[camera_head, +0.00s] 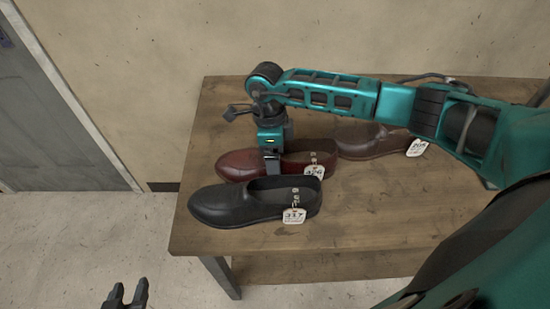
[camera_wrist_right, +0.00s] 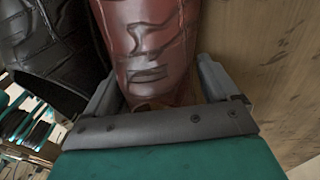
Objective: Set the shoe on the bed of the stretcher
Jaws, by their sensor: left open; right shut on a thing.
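A dark red shoe (camera_head: 237,163) sits on the wooden table, with a white tag hanging at its heel end. My right gripper (camera_head: 272,163) reaches down on it from above and is shut on it. In the right wrist view the red shoe (camera_wrist_right: 150,45) lies between the two fingers. A black shoe (camera_head: 243,204) with a tag reading 317 lies in front of it, and a brown shoe (camera_head: 362,140) with a tag lies behind it to the right. My left gripper (camera_head: 127,292) is open and empty at the bottom left, over the floor. No stretcher is in view.
The wooden table (camera_head: 370,205) has bare room to the right of the shoes. The black shoe is close beside the red one. A grey door (camera_head: 50,120) stands at the left, with open floor (camera_head: 80,230) before it.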

